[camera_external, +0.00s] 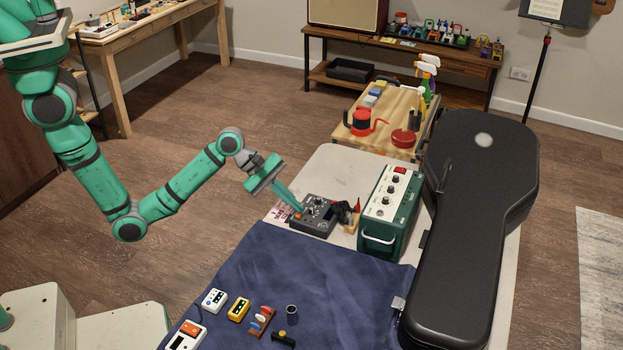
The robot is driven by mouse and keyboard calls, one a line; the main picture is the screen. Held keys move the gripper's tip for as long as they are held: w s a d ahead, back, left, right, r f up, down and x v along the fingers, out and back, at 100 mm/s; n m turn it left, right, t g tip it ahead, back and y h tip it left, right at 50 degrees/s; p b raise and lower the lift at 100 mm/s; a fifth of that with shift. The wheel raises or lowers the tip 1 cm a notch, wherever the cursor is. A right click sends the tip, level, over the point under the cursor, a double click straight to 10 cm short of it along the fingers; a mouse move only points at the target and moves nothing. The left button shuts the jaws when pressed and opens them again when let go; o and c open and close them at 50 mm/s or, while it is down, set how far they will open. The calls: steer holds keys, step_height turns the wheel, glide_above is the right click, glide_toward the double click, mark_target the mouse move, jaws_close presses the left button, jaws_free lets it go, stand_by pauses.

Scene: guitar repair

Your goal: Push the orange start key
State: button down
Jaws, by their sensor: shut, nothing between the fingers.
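The dark grey device with knobs (318,213) sits on the pale part of the table, left of the green amplifier box. A small orange spot, which looks like the orange start key (298,215), shows at its left edge, right by my fingertips. My gripper (296,207) is shut and empty, tilted down to the right, with its tips at the device's left side. I cannot tell whether the tips touch the key or hover just above it.
The green box with a white handle (380,240) and a black guitar case (463,220) stand to the right. Small pedals, such as a yellow one (238,309), lie on the blue cloth (300,275) in front. A small wooden stand (352,219) is right beside the device.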

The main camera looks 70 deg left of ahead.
mark_target(294, 217)
steer(key=shift+r, duration=0.35)
step_height(294, 217, up, 6)
steer(key=shift+f, duration=0.1)
stand_by(0.6)
steer(key=shift+f, duration=0.1)
stand_by(0.3)
